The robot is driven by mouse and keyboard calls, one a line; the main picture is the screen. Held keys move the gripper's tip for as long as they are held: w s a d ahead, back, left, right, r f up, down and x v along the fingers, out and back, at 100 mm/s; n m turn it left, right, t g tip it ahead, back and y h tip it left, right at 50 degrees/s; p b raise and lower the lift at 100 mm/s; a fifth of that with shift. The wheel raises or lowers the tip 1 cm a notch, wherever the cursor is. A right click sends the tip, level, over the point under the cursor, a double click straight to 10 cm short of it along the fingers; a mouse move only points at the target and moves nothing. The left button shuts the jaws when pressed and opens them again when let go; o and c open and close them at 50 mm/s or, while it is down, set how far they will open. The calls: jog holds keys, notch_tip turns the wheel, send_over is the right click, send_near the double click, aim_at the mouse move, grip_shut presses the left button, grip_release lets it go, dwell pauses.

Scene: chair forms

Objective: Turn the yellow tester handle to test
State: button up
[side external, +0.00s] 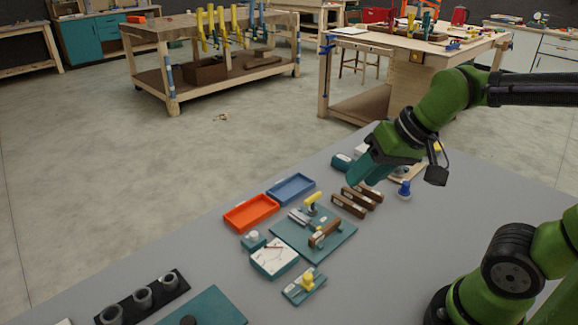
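Two yellow parts stand on the grey table, and I cannot tell for sure which is the tester handle. One is a yellow handle (313,197) on a grey metal fixture at the back of a teal board (287,238). The other is a yellow knob (307,279) on a small teal base (296,292) nearer the front. My gripper (360,178) has teal fingers pointing down and left, above the table to the right of both and apart from them. Its finger gap is not clear, and I see nothing held.
An orange tray (251,213) and a blue tray (291,188) lie behind the board. Brown wooden bars (349,205) lie to its right, and a white-topped box (274,258) to its left. A black rack with grey cylinders (143,297) stands front left. Bare table lies right of the yellow knob.

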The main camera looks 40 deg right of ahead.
jog(key=w+d+m+g, duration=0.3)
jog(key=w+m, duration=0.1)
jog(key=w, duration=0.5)
jog(key=m+g+h, duration=0.2)
jog(key=m+g, duration=0.1)
jog(key=m, duration=0.7)
send_over(313, 196)
notch_tip(313, 196, down, 2)
notch_tip(313, 196, down, 16)
jog(key=shift+f, duration=0.1)
grip_shut()
